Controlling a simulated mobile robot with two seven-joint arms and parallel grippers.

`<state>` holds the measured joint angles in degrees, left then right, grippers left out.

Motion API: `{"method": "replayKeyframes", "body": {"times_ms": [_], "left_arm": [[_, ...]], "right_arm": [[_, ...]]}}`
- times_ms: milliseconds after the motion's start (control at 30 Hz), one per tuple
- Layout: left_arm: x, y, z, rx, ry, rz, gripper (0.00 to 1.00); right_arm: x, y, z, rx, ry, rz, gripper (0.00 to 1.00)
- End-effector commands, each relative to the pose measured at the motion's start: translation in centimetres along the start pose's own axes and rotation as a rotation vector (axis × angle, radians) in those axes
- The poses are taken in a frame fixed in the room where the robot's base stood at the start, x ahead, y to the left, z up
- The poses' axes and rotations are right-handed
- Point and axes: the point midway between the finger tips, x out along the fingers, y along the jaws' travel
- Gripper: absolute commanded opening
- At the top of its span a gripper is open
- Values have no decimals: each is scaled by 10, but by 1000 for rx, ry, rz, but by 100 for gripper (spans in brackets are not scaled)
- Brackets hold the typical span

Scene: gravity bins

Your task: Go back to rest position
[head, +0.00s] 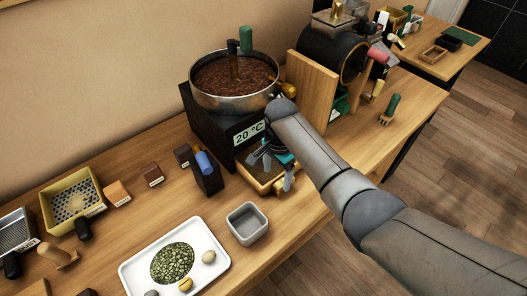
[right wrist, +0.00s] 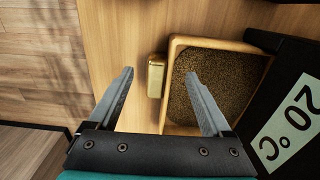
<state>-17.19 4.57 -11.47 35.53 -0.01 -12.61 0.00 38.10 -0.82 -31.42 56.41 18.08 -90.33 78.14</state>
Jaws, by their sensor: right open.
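My right gripper (head: 272,168) reaches in from the right in the head view, in front of the black box (head: 212,128) with a "20 °C" display. Its two fingers are apart with nothing between them. In the right wrist view the open gripper (right wrist: 160,74) points at a wooden drawer (right wrist: 207,40) filled with brown grains. The drawer front is partly hidden by the gripper in the head view. My left gripper is not in view.
A steel pan of brown beans (head: 235,102) tops the black box. A wooden-sided drum machine (head: 312,90) stands right of it. A grey square cup (head: 247,224), a white tray (head: 215,262) and a blue-handled dark holder (head: 207,180) stand nearby. A yellow sieve bin (head: 50,218) is left.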

Motion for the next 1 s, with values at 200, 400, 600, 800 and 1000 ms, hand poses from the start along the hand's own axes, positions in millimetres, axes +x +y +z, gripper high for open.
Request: {"method": "replayKeyframes", "body": {"times_ms": [200, 400, 600, 800, 1000], "left_arm": [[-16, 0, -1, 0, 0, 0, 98], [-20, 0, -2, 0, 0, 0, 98], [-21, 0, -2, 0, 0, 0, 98], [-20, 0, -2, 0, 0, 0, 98], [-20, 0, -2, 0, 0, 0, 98]], "right_arm": [[-54, 0, 0, 1, 0, -4, 83], [-86, 0, 0, 1, 0, -2, 83], [-98, 0, 0, 1, 0, 0, 83], [-98, 1, 0, -2, -1, 0, 83], [-77, 17, 12, -100, -19, -34, 83]]}}
